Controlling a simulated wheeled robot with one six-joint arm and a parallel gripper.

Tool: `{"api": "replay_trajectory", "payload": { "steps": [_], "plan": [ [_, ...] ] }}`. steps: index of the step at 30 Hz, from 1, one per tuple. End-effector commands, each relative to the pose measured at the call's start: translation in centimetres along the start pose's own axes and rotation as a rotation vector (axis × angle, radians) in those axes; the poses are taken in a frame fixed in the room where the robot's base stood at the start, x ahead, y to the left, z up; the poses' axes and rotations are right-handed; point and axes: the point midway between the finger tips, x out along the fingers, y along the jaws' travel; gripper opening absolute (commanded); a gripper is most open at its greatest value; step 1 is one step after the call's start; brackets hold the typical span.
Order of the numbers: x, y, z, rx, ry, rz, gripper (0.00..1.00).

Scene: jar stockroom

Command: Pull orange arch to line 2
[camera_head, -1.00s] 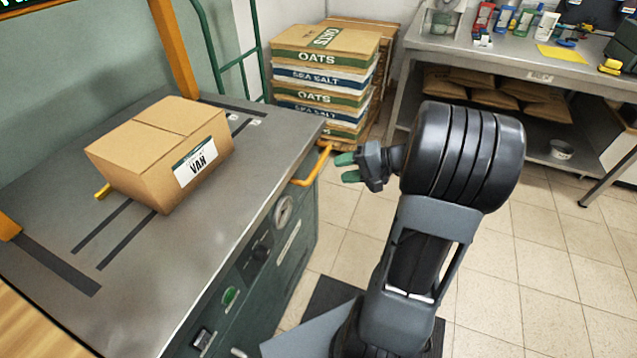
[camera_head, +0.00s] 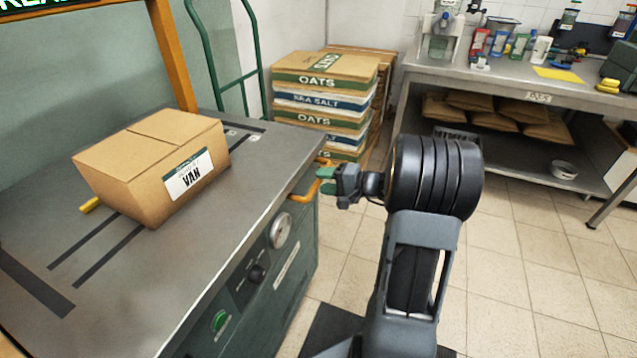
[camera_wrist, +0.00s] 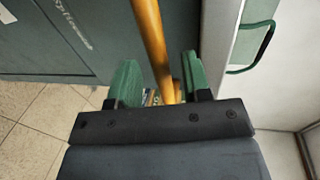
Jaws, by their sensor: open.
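The orange arch (camera_head: 172,55) stands over the grey metal table (camera_head: 235,185); its far post shows behind the box and its top is cut off by the frame. An orange handle (camera_head: 304,193) sticks out at the table's right corner; whether it joins the arch is hidden. My gripper (camera_head: 326,181) is at this handle with green fingers apart. In the wrist view an orange bar (camera_wrist: 151,40) runs between the two fingers of my gripper (camera_wrist: 158,85), with a gap visible on the left. Dark lines (camera_head: 110,257) cross the tabletop; no line number is readable.
A cardboard box (camera_head: 150,165) marked VAN sits on the table, with a yellow piece (camera_head: 90,204) beside it. Stacked sacks (camera_head: 320,100) stand behind the handle. A steel bench (camera_head: 500,75) with bottles stands at the back right. Tiled floor (camera_head: 510,280) is open to the right.

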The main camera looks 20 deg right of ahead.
Motion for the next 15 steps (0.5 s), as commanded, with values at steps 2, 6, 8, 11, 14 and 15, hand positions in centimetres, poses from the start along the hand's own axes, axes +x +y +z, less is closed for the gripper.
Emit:
{"api": "replay_trajectory", "payload": {
  "steps": [2, 6, 8, 11, 14, 15],
  "plan": [
    [0.9, 0.1, 0.0, -0.001, -0.002, 0.0, 0.44],
    [1.9, 0.1, 0.0, 0.0, -0.001, 0.0, 0.44],
    [2.2, 0.0, 0.0, 0.0, -0.001, 0.0, 0.44],
    [2.4, 0.0, 0.0, 0.0, 0.0, 0.0, 0.44],
    [2.4, 0.0, 0.0, 0.0, 0.0, 0.0, 0.44],
    [2.4, 0.0, 0.0, 0.0, 0.0, 0.0, 0.44]
  ]
}}
